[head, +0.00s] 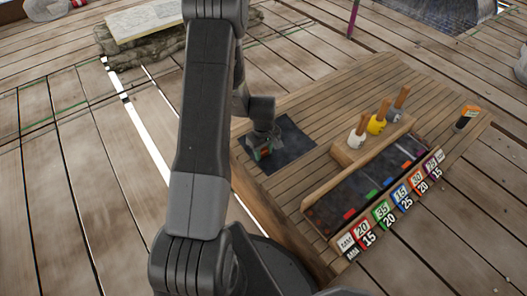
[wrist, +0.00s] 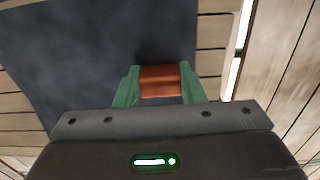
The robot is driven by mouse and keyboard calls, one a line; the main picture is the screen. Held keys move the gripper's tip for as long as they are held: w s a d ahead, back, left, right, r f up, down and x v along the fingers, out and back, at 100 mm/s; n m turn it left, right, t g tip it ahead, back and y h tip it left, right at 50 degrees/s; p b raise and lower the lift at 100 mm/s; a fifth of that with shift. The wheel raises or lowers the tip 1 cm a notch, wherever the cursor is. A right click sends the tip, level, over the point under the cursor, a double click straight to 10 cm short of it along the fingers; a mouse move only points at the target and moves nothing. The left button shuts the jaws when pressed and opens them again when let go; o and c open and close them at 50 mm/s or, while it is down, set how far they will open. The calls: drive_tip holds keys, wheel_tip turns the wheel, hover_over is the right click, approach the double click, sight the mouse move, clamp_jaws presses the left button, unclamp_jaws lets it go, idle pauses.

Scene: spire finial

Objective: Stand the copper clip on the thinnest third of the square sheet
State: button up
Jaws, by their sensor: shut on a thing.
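The copper clip (wrist: 160,80) is a copper-coloured block with a curved face, held between the two green fingers of my gripper (wrist: 160,88) in the wrist view. My gripper (head: 262,153) is shut on it, low over the left part of the dark square sheet (head: 292,153) in the head view. The sheet (wrist: 75,50) fills the upper left and middle of the wrist view, and the clip is near its right edge there. I cannot tell whether the clip touches the sheet. Differences in the sheet's thickness do not show.
An orange-topped black object (head: 467,117) stands at the far right. Bare planks lie behind the sheet.

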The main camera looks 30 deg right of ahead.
sight(263, 151)
drive_tip(key=shift+f, duration=0.2)
drive_tip(key=o, duration=1)
drive_tip(key=shift+r, duration=0.1)
wheel_tip(263, 151, up, 12)
drive_tip(key=p, duration=0.3)
drive_tip(key=shift+p, duration=0.3)
wheel_tip(263, 151, down, 12)
drive_tip(key=b, duration=0.4)
drive_tip(key=shift+r+p, duration=0.75)
drive_tip(key=shift+r, duration=1.1)
